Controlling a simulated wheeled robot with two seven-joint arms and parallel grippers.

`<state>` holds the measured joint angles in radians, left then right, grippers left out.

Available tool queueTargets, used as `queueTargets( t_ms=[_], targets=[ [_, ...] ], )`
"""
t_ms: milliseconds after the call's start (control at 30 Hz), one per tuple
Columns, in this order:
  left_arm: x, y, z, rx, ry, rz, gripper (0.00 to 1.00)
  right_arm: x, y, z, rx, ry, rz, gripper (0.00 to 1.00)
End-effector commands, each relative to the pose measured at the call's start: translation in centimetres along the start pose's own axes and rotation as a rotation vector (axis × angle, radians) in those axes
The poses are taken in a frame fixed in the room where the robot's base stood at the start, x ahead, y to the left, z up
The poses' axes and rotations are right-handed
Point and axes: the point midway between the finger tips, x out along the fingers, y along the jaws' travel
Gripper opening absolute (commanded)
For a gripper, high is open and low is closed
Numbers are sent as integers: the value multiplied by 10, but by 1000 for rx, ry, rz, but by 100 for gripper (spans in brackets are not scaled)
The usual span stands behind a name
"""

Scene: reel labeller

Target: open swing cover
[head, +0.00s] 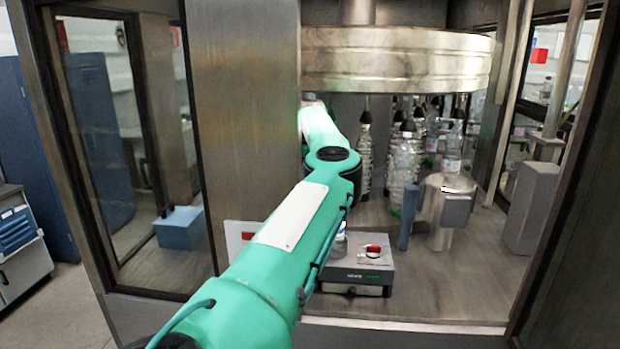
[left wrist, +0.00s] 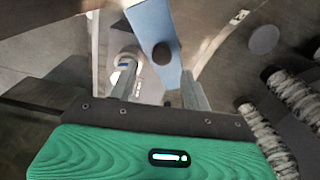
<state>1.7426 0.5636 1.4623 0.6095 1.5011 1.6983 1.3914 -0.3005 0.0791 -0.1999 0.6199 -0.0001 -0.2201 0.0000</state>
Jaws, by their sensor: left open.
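My left arm reaches into the machine in the head view, and its gripper is hidden there behind the arm and the steel panel. In the left wrist view my left gripper (left wrist: 158,68) is open, its two fingers apart. A pale blue plate (left wrist: 150,22) with a dark round spot, a knob or a hole, lies beyond and between the fingers. I cannot tell whether this plate is the swing cover, or whether the fingers touch it. No cover can be made out for certain in the head view. My right gripper is in neither view.
Clear bottles (head: 405,170) stand under the large round steel drum (head: 395,62). A steel cylinder (head: 442,232), a blue-grey post (head: 407,217) and a small grey box (head: 358,274) with a red switch stand on the deck. A wide steel panel (head: 243,110) stands left of the opening.

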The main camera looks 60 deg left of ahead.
Motion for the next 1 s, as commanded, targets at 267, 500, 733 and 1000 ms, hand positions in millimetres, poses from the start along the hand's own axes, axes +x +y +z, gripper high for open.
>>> queueTargets(
  t_ms=[267,500,733,1000],
  targets=[
    [-47,0,0,0,0,0,49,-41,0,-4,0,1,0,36],
    [-78,0,0,0,0,0,49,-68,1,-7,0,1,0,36],
    [-88,0,0,0,0,0,49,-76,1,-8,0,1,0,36],
    [-87,0,0,0,0,0,49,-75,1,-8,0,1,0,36]
  ],
)
